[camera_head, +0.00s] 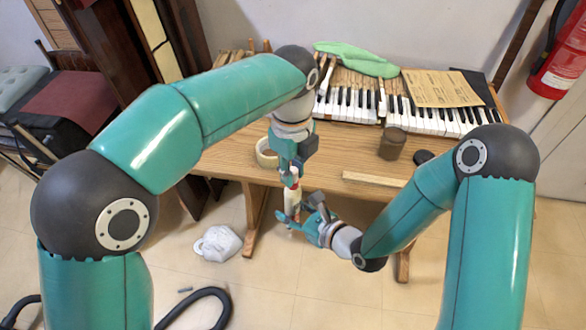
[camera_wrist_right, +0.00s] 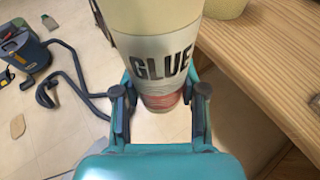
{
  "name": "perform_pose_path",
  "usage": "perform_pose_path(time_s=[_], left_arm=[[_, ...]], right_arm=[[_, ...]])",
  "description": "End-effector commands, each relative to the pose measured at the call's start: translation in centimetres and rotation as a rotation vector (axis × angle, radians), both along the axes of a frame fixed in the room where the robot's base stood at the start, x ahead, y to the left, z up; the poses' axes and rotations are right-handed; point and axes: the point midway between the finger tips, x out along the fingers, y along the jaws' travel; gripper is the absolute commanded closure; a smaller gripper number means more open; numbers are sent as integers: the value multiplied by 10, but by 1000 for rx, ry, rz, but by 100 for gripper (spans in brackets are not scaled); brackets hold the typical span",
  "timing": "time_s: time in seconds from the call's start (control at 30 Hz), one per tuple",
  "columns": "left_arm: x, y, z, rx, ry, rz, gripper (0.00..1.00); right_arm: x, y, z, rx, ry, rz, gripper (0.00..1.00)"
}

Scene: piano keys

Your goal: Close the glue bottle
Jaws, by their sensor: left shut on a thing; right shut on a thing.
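The glue bottle (camera_head: 291,203) is white and stands roughly upright in the air in front of the table. In the right wrist view the bottle (camera_wrist_right: 160,62) bears the word GLUE and has a reddish band low down; its top is out of that frame. My right gripper (camera_head: 292,216) is shut on the bottle's body, and its fingers (camera_wrist_right: 158,103) flank it in the wrist view. My left gripper (camera_head: 290,172) points down from above and is shut on the red cap (camera_head: 293,183), right over the bottle's top. I cannot tell whether the cap touches the neck.
The wooden table (camera_head: 225,160) lies behind the grippers. On it are a tape roll (camera_head: 266,153), a brown jar (camera_head: 393,143), a black disc (camera_head: 424,157), a wooden strip (camera_head: 374,179) and the piano keyboard (camera_head: 350,105). A white bag (camera_head: 218,243) lies on the floor.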

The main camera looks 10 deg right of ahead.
Motion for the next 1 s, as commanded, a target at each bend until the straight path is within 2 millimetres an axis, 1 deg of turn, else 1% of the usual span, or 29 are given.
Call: perform_pose_path(time_s=[0.03, 0.3, 0.4, 0.5, 0.67, 0.7, 0.83, 0.87, 1.0], left_arm=[[1, 0, 0, 1, -2, -102, 88], [1, 0, 0, -1, -2, -717, 88], [1, -1, 0, -2, -2, -928, 88], [1, -1, 0, -2, -2, -1085, 88], [1, -1, 0, -2, -2, -1095, 88], [1, -1, 0, -2, -2, -1094, 74], [1, -1, 0, -3, -2, -1093, 52], [1, -1, 0, -3, -2, -1093, 49], [1, -1, 0, -4, -1, -1093, 49]], right_arm=[[0, 0, 0, 0, -1, -1, 100], [0, 0, 0, 1, -1, 0, 100], [0, 0, 0, 1, -1, 0, 100], [0, 0, 0, 1, -1, 0, 100], [0, 0, 0, 1, -1, 0, 100], [0, 0, 0, 1, -1, 0, 100], [0, 0, 0, 1, -1, 0, 100], [0, 0, 0, 1, -1, 0, 100], [0, 0, 0, 1, -1, 0, 100]])
